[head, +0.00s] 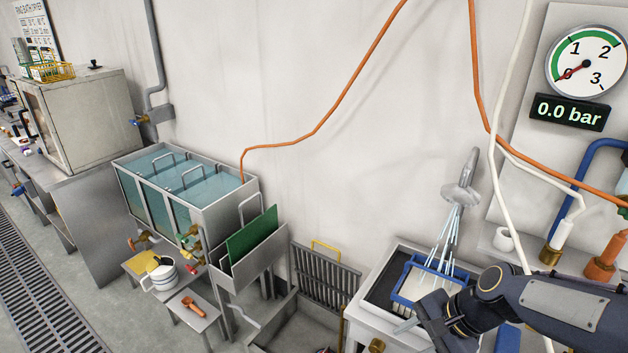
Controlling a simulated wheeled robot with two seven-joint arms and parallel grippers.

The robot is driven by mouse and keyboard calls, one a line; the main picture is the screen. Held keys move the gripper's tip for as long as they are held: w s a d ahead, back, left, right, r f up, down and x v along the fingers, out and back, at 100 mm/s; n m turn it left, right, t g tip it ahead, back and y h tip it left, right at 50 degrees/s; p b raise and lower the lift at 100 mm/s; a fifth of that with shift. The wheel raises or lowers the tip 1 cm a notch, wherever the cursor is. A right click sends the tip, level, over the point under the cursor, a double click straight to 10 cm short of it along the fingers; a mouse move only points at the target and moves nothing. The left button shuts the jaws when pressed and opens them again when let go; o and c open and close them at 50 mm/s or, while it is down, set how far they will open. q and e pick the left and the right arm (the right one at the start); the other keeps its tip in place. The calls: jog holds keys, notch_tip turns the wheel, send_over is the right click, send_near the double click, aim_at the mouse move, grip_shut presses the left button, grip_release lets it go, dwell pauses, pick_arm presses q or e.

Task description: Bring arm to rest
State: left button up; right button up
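My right arm (575,305) comes in from the lower right. Its gripper (410,327) is over the front edge of the white sink stand, just in front of the blue-framed rack (404,298). One pale finger shows clearly, pointing left; the other is not clear, so I cannot tell how far apart they are. No held object shows. My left gripper is out of view.
A shower head (461,192) sprays water onto the blue rack. A wall gauge (587,62) and display (570,112) read 0.0 bar. An orange hose (330,120) hangs on the wall. A water tank (185,185), green board (252,236) and dark grate (323,272) stand left.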

jog(key=s+d+r+n+t+h, duration=0.1)
jog(key=s+r+n, duration=0.1)
jog(key=s+n, duration=0.3)
jog(key=s+d+r+n+t+h, duration=0.1)
jog(key=s+r+n+t, duration=0.1)
jog(key=s+n, duration=0.3)
jog(key=s, duration=0.4)
jog(key=shift+s+d+r, duration=0.2)
jog(key=shift+s+r, duration=0.2)
